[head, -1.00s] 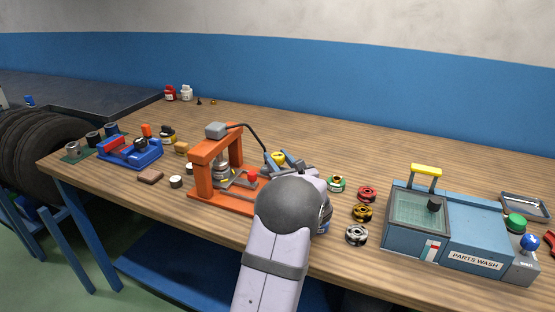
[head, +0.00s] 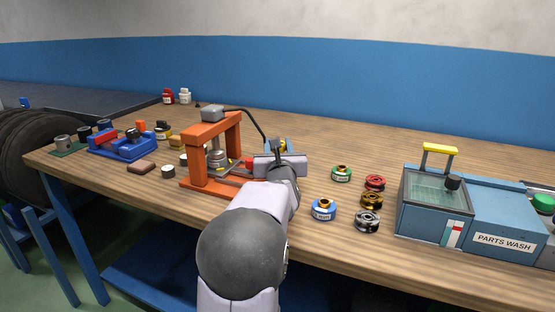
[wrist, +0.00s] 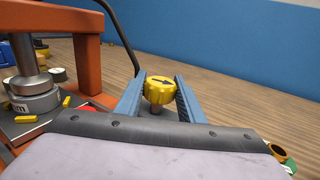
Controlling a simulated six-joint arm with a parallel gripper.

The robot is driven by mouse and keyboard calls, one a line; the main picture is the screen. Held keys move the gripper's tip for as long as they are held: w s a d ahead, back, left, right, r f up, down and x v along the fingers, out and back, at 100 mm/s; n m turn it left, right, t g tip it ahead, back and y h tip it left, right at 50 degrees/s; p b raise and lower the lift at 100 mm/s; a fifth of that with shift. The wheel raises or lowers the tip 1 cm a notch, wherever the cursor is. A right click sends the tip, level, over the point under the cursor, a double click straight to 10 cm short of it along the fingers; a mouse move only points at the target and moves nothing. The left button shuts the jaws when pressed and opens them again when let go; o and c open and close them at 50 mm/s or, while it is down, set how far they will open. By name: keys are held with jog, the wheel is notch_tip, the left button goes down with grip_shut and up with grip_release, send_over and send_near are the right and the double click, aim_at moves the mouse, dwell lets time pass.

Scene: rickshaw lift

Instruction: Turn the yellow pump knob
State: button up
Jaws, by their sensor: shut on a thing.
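The yellow pump knob (wrist: 159,90), with a dark arrow on its flat top, stands on a short stem in the wrist view. The two blue fingers of my gripper (wrist: 161,80) are on either side of it and shut on it. In the head view my gripper (head: 280,147) is just right of the orange press (head: 211,150), and it mostly hides the knob. A black hose (head: 250,118) curves from the press top down toward the knob.
A red button (wrist: 94,107) lies close left of my fingers. The table behind my gripper is clear.

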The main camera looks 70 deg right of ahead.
jog(key=shift+s+f+m+g+b, duration=0.15)
jog(key=shift+m+g+b, duration=0.25)
jog(key=shift+b, duration=1.9)
jog(key=shift+c, duration=0.2)
jog(key=o, duration=1.1)
jog(key=shift+a, duration=0.15)
jog(key=shift+c, duration=0.2)
jog(key=shift+v, duration=3.65)
